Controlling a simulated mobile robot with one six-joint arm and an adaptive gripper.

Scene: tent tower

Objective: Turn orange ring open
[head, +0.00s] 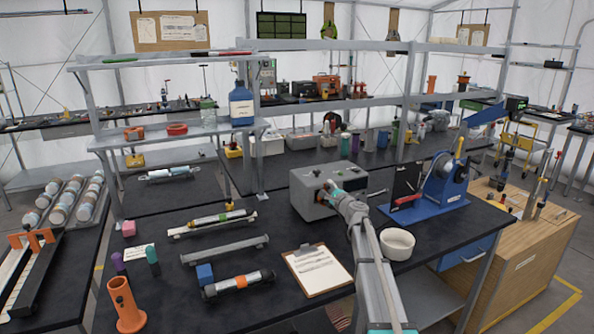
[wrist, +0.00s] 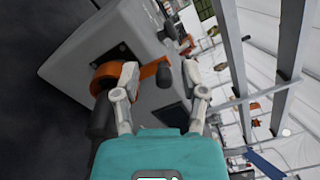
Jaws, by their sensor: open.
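A grey box (head: 312,206) stands on the black table, and in the wrist view its face (wrist: 85,45) fills the left and middle. An orange ring (wrist: 103,78) sits on that face, with a flat orange tab (wrist: 152,69) reaching to the right. My gripper (wrist: 165,82) is open in front of the box. Its left finger overlaps the ring and the base of the tab, and the tab's end lies between the fingers. I cannot tell whether a finger touches it. In the head view my gripper (head: 332,188) is at the box's right front, hiding part of it.
A blue stand (head: 432,200) is further right. Clamps and cylinders lie to the left.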

